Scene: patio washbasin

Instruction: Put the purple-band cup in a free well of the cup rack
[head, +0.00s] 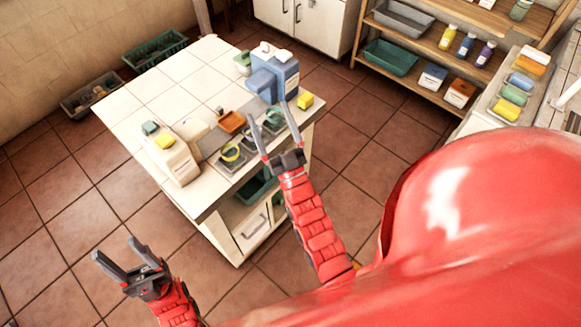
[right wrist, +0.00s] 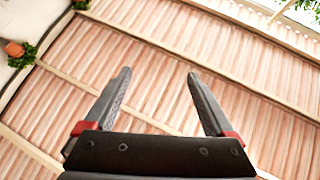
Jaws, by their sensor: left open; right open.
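I cannot make out a cup with a purple band in either view. In the head view a grey rack (head: 226,168) with wells lies on the white-tiled counter. A cup with a yellow band (head: 232,154) sits in its near end, and a greenish cup (head: 273,119) shows toward its far end. My right gripper (head: 266,110) is open, its fingers overlapping part of the rack in the picture. In the right wrist view the open gripper (right wrist: 158,75) is empty. My left gripper (head: 116,249) is open and empty, over the floor left of the counter.
A blue dispenser (head: 287,75) and a yellow block (head: 305,101) stand at the counter's far right. A cream container (head: 175,160) stands at the near left. The counter's tiled left part (head: 170,80) is largely clear. Shelves (head: 400,50) with bottles and boxes stand behind.

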